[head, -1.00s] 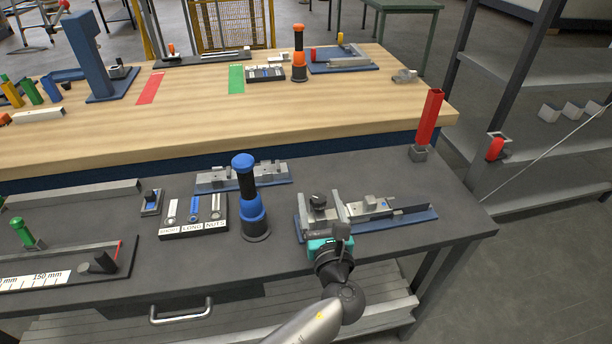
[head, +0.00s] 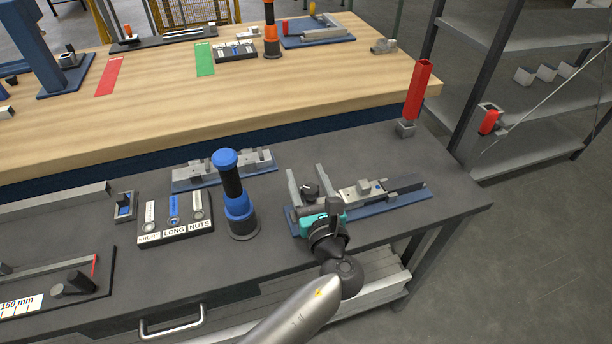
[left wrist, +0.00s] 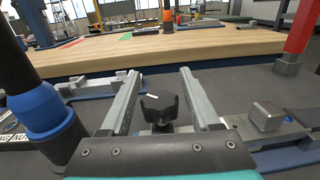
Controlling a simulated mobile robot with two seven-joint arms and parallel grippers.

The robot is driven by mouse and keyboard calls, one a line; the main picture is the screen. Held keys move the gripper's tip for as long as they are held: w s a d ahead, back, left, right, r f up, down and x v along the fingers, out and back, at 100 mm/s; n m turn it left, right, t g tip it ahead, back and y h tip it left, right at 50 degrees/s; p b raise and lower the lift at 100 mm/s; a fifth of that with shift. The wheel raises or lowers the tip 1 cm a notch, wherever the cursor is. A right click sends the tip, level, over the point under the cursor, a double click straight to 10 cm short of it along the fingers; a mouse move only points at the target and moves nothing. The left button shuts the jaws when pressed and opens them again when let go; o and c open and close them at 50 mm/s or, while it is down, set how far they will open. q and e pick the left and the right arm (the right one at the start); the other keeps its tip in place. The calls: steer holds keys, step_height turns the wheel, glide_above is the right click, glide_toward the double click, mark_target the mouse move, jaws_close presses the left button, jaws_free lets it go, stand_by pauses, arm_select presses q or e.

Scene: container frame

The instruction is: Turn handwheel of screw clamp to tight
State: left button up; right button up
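The screw clamp sits on a blue base plate (head: 408,194) on the dark bench. It has a grey block (head: 362,187) and a dark handwheel (head: 310,190) at its left end. The black lobed handwheel (left wrist: 160,107) with a small white mark shows in the left wrist view. My left gripper (head: 305,170), with a teal body, is open; its two grey fingers (left wrist: 160,74) stand on either side of the handwheel. Gaps show between wheel and fingers, at least in the left wrist view. My right gripper is not in view.
A blue and black screwdriver-like post (head: 236,197) stands close left of my left gripper. A labelled holder (head: 177,227) is farther left. A red post (head: 418,90) stands at the bench's back right corner. Bare bench lies right of the clamp.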

arm_select(q)
jaws_close()
steer(key=shift+h, duration=0.3)
